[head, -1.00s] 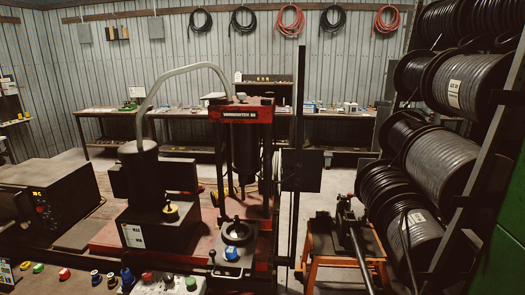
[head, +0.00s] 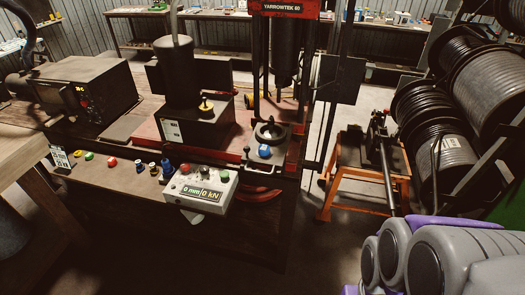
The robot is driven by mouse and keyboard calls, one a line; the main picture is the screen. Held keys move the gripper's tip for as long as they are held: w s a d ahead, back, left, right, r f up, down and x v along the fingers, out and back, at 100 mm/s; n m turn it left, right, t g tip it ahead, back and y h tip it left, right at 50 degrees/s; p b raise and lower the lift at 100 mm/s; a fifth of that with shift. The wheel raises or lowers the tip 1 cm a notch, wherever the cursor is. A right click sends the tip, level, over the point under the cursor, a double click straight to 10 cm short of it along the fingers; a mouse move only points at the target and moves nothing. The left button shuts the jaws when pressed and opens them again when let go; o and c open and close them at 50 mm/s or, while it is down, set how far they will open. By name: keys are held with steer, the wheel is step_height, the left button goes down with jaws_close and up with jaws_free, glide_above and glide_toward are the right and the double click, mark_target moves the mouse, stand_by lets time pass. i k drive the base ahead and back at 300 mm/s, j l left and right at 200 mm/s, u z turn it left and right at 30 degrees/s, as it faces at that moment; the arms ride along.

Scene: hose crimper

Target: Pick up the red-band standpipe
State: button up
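I cannot pick out a standpipe with a red band for certain. A small red-topped piece (head: 112,163) sits in a row of small coloured pieces along the front ledge of the press bench, left of the control box. It is too small to tell whether it is a standpipe. Just right of it are small blue and white pieces (head: 141,168) and a taller blue piece (head: 166,170); a green-topped piece (head: 89,156) is to its left. Grey and purple parts, likely mine, fill the bottom right corner. No gripper fingers show.
A control box (head: 201,187) reading "0 mm" and "0 kN" juts from the bench front. The red press (head: 291,8) stands behind. An orange stand (head: 330,196) and hose reels (head: 444,155) are at right. A wooden table edge (head: 30,150) is at left. Floor shows in front.

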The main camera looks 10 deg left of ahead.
mark_target(271, 133)
steer(key=i+j+u, duration=0.2)
steer(key=j, duration=0.15)
steer(key=j+u, duration=0.25)
steer(key=j, duration=0.15)
steer(key=i+j+u, duration=0.4)
steer(key=j, duration=0.2)
